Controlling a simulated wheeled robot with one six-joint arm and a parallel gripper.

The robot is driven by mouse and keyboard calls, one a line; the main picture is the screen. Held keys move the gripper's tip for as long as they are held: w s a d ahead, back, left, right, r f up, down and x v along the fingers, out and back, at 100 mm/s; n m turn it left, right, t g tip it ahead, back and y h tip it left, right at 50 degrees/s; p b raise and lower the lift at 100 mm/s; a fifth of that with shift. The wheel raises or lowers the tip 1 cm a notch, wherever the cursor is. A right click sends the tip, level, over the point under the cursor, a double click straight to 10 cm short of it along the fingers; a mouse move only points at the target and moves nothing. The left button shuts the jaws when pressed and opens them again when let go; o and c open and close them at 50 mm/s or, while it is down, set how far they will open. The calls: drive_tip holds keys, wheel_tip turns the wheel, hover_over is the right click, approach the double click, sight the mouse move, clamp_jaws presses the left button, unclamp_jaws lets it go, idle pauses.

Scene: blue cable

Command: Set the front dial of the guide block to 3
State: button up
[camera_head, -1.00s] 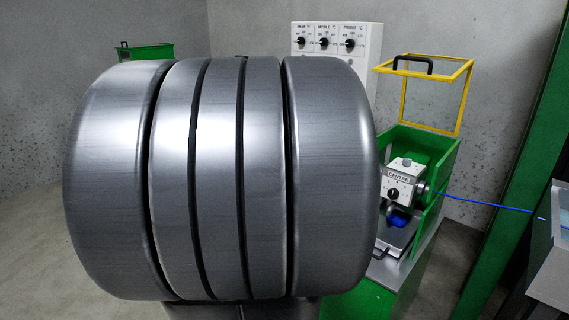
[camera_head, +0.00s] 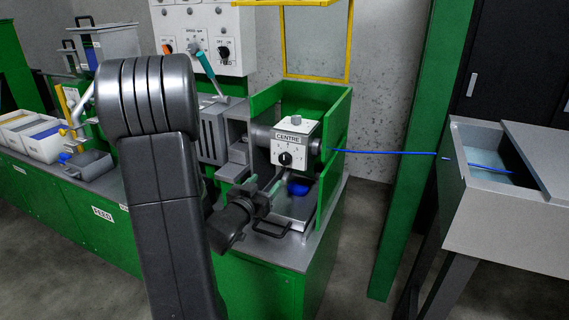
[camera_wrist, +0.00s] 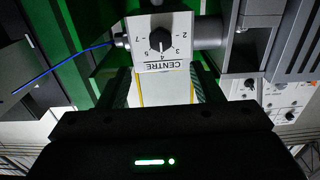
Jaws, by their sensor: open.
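The guide block (camera_head: 295,143) is a white box marked CENTRE, with a black dial (camera_head: 285,158) on its front face and a grey knob on top. In the wrist view the guide block (camera_wrist: 150,65) appears upside down, and its dial (camera_wrist: 159,40) has numbers from 2 to 7 around it. The dial's pointer seems to be near 4 or 5, but I cannot tell exactly. My gripper (camera_head: 272,188) is open and empty, in front of and a little below the dial, apart from it.
A blue cable (camera_head: 390,153) runs from the block's right side to a grey trough (camera_head: 460,185). Green side walls (camera_head: 335,150) flank the block. A grey tray with a handle (camera_head: 290,222) lies below it. A white control panel (camera_head: 205,40) stands behind my arm.

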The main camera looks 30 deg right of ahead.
sight(284, 161)
drive_tip(key=x, duration=1.3)
drive_tip(key=shift+a, duration=0.1)
drive_tip(key=c, duration=1)
